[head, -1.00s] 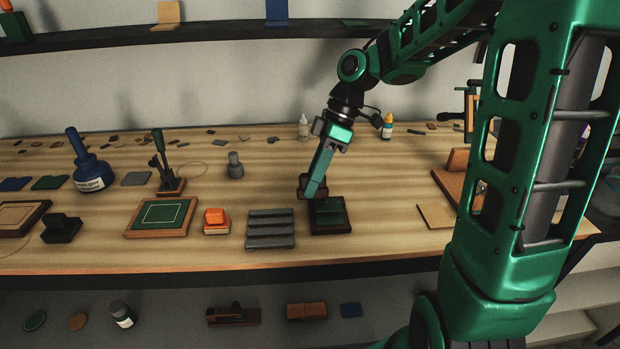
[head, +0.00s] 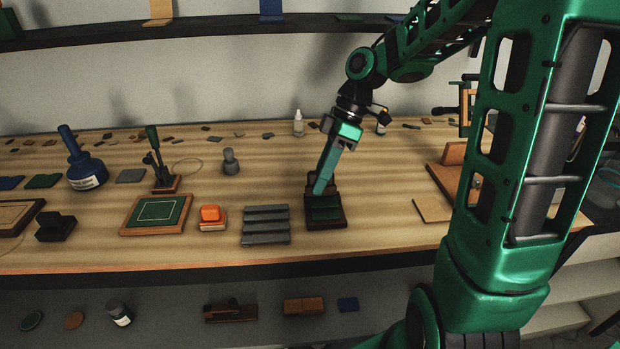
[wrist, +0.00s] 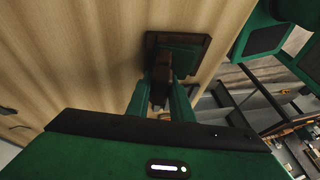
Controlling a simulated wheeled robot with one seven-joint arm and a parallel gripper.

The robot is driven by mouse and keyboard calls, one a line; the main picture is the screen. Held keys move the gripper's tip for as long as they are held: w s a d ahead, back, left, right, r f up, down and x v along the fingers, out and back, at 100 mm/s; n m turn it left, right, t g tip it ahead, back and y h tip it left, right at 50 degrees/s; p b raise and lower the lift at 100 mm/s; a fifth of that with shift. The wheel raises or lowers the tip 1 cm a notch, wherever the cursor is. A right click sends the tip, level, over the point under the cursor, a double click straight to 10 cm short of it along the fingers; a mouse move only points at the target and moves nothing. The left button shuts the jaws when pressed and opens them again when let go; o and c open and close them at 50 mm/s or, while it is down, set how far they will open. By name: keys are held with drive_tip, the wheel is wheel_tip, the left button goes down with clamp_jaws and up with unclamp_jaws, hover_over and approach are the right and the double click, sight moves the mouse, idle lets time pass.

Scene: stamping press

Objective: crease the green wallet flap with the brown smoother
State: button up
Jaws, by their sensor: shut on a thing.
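The green wallet (head: 325,213) lies in a dark brown wooden holder (head: 326,225) on the bench. In the wrist view, the green wallet (wrist: 186,60) and the holder's dark rim (wrist: 178,38) show just beyond my fingers. My gripper (head: 320,190) points down at the back part of the wallet. In the wrist view my gripper (wrist: 162,88) is shut on the dark brown smoother (wrist: 160,82), which stands between the green fingers. It overlaps the near edge of the wallet holder there. Whether the smoother touches the flap is hidden.
A grey ribbed block (head: 266,226) and an orange-topped stamp (head: 211,215) stand left of the holder. A green panel in a wooden frame (head: 158,230) lies further left. A tan board (head: 433,208) lies to the right, with clear bench between it and the holder.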

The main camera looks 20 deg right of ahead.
sight(334, 184)
drive_tip(key=shift+s+d+f, duration=0.1)
drive_tip(key=shift+s+d, duration=0.15)
drive_tip(key=shift+d, duration=0.35)
drive_tip(key=shift+s+d+r, duration=0.1)
drive_tip(key=shift+s+d, duration=0.1)
drive_tip(key=shift+d, duration=0.4)
drive_tip(key=shift+s+d+f, duration=0.1)
drive_tip(key=shift+s+d, duration=0.15)
drive_tip(key=shift+d, duration=0.35)
drive_tip(key=shift+a, duration=0.1)
drive_tip(key=shift+w+a, duration=0.3)
drive_tip(key=shift+a, duration=0.5)
drive_tip(key=shift+w+a, duration=0.3)
drive_tip(key=shift+a, duration=0.45)
drive_tip(key=shift+w+a, duration=0.25)
drive_tip(key=shift+a, duration=0.55)
drive_tip(key=shift+w+a, duration=0.2)
drive_tip(key=shift+a, duration=0.55)
drive_tip(key=shift+w+d+r, duration=0.1)
drive_tip(key=shift+w+r, duration=0.15)
drive_tip(key=shift+r, duration=0.7)
drive_tip(key=shift+w+d+r, duration=0.1)
drive_tip(key=shift+w+r, duration=0.1)
drive_tip(key=shift+r, duration=0.8)
drive_tip(key=shift+w+d+r, duration=0.1)
drive_tip(key=shift+w+r, duration=0.15)
drive_tip(key=shift+r, duration=0.7)
